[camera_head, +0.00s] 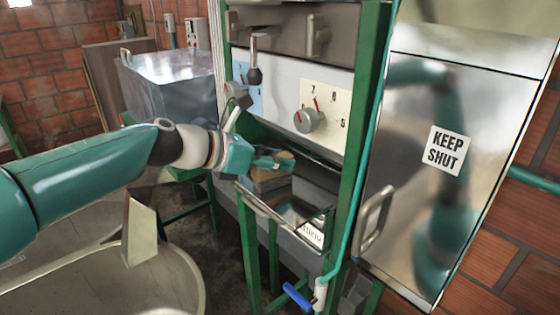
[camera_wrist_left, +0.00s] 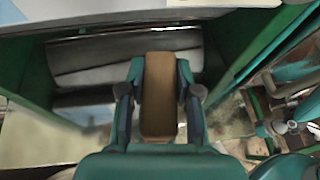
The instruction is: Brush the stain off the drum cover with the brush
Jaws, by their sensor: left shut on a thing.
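My left gripper (camera_head: 268,161) reaches into the opening of the green-framed machine, below its dial panel. It is shut on the brush, whose tan wooden block (camera_wrist_left: 159,95) lies between the fingers in the left wrist view. In the head view only a small brown part of the brush (camera_head: 286,158) shows beside the fingers. The grey curved metal of what looks like the drum cover (camera_wrist_left: 110,52) lies beyond the brush in the wrist view. I cannot tell whether the brush touches it. I cannot make out the stain. My right gripper is not in view.
A dial (camera_head: 309,120) and a lever (camera_head: 255,62) stand above the opening. A green post (camera_head: 361,135) and a shiny door marked KEEP SHUT (camera_head: 480,90) stand to the right. A blue-handled valve (camera_head: 298,296) is below. A metal bin (camera_head: 175,80) stands behind left.

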